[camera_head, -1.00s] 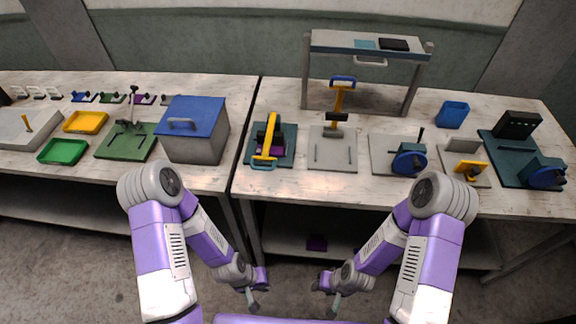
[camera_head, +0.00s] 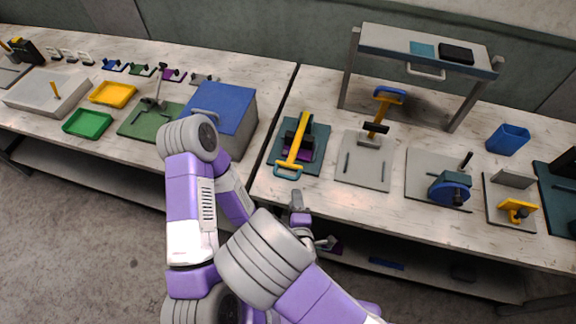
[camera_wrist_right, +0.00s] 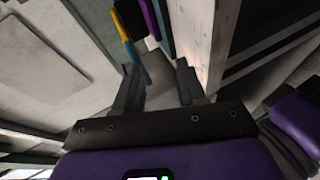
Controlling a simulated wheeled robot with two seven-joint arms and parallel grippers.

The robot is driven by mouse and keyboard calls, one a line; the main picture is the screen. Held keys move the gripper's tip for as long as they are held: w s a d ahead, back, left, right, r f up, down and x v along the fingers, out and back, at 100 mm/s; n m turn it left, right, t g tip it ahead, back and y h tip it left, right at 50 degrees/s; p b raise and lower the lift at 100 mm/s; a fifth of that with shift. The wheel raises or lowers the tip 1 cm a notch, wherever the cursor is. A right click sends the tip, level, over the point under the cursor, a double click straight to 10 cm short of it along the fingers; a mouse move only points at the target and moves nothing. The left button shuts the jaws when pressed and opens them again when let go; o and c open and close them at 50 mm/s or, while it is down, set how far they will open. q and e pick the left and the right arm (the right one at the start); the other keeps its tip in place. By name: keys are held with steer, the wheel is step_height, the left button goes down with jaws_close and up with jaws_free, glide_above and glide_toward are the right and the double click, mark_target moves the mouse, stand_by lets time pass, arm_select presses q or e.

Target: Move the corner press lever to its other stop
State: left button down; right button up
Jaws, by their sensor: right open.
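A press with a teal base (camera_head: 313,134) stands at the front left corner of the right table. Its yellow lever (camera_head: 298,143) slants toward the table's front edge and ends in a teal handle (camera_head: 288,172). A purple block lies under it. My right gripper (camera_head: 297,194) is open and empty at the table edge, just below the handle. In the right wrist view its fingers (camera_wrist_right: 158,76) are apart, with the yellow lever (camera_wrist_right: 124,28) and teal handle (camera_wrist_right: 138,62) ahead, apparently untouched. My left gripper is hidden behind my right arm.
A second press with a yellow lever and blue handle (camera_head: 390,95) stands to the right on a grey plate (camera_head: 364,170). A blue-lidded box (camera_head: 224,105) is left of the teal press. A raised shelf (camera_head: 425,47) stands behind. Bare tabletop lies in front of the presses.

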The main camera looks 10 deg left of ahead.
mark_target(285, 176)
steer(key=shift+n+t+y, duration=0.5)
steer(key=shift+n+y, duration=0.1)
steer(key=shift+n, duration=0.2)
steer(key=w+a+b, duration=0.1)
steer(key=w, duration=0.1)
steer(key=w+a+r+b, duration=0.1)
steer(key=w+a+b, duration=0.2)
steer(key=shift+w+r, duration=0.3)
steer(key=shift+w, duration=0.05)
arm_select(q)
steer(key=shift+w+f, duration=0.25)
steer(key=shift+f, duration=0.75)
steer(key=shift+w+f, duration=0.2)
steer(key=shift+f, duration=0.75)
arm_select(e)
steer(key=shift+w+a+f, duration=0.15)
steer(key=shift+w+a, duration=0.15)
steer(key=shift+w, duration=0.35)
steer(key=shift+c, duration=0.4)
steer(key=shift+s+f, duration=0.1)
jaws_close()
